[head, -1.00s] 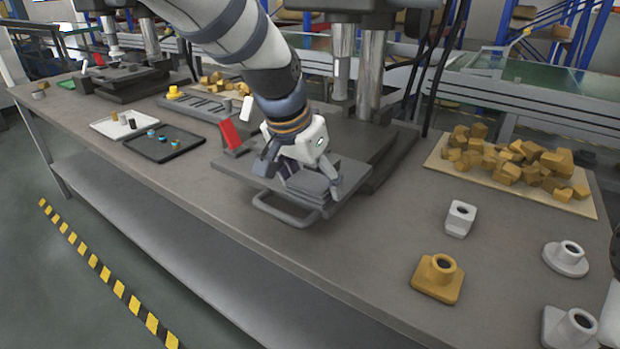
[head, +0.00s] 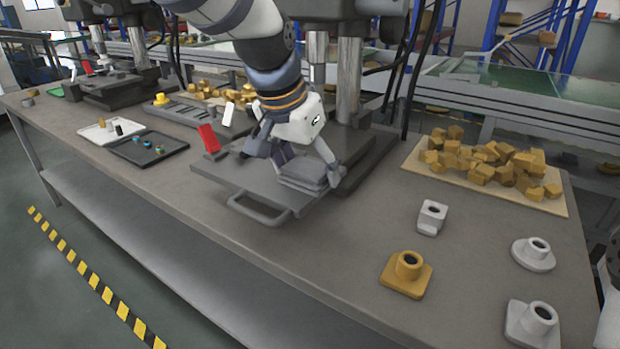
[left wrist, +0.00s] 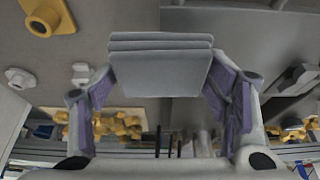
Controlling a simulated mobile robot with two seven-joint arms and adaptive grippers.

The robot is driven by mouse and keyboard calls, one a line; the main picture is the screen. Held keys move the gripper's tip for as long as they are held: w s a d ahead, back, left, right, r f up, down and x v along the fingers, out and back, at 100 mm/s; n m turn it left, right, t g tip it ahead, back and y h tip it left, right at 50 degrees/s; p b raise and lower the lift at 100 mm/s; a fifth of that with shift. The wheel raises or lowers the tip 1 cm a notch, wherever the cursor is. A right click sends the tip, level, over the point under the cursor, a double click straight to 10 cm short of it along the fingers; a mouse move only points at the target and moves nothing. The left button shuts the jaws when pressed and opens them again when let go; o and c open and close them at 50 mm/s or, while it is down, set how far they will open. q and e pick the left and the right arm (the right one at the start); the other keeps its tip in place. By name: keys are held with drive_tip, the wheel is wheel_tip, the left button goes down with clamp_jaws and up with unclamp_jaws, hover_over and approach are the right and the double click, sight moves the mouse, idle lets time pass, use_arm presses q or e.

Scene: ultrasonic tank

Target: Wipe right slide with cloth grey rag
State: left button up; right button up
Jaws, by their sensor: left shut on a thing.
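The grey rag (head: 304,172) is a folded stack of flat layers. It also shows in the left wrist view (left wrist: 160,65) between purple finger pads. My left gripper (head: 292,165) is shut on the rag and holds it low at the right part of the right slide. The right slide (head: 217,177) is a flat grey plate with a loop handle (head: 258,208), under the right press. Whether the rag's underside touches the plate is hard to tell. My right gripper is out of view.
A red block (head: 208,138) stands near the slide's left back corner. A black tray (head: 172,157) and a white tray (head: 92,133) lie left. Yellow (head: 407,275) and white (head: 533,252) fittings stand right, before a board (head: 414,161) of yellow blocks. Press columns (head: 349,80) rise behind.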

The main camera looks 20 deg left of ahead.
use_arm(q)
drive_tip(key=shift+r, duration=1.8)
drive_tip(key=shift+d, duration=0.1)
